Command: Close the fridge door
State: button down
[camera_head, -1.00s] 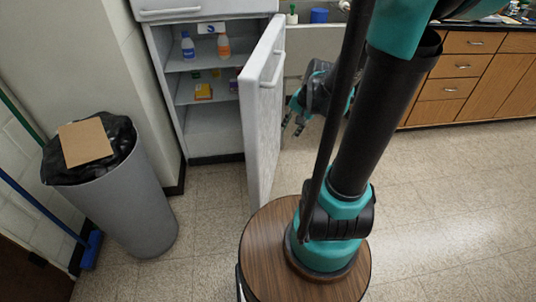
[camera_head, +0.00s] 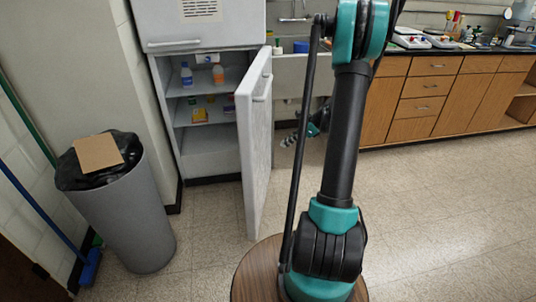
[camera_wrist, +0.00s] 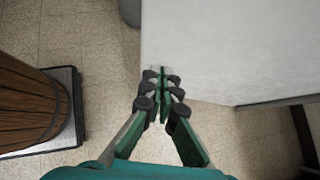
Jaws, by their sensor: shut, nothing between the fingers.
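The white fridge (camera_head: 158,75) stands at the left with its lower compartment open.
Bottles (camera_head: 218,73) and small boxes (camera_head: 199,115) stand on the fridge shelves. A grey bin (camera_head: 125,215) is left of the fridge. Wooden cabinets (camera_head: 425,88) line the back right. The floor (camera_head: 440,220) at the right is clear.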

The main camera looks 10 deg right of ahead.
jog(key=x, duration=0.4)
jog(key=a+r+x, duration=0.1)
jog(key=x, duration=0.6)
jog(key=shift+w+a, duration=0.3)
jog(key=shift+a, duration=0.1)
jog(key=shift+w+a, duration=0.2)
jog(key=shift+a, duration=0.35)
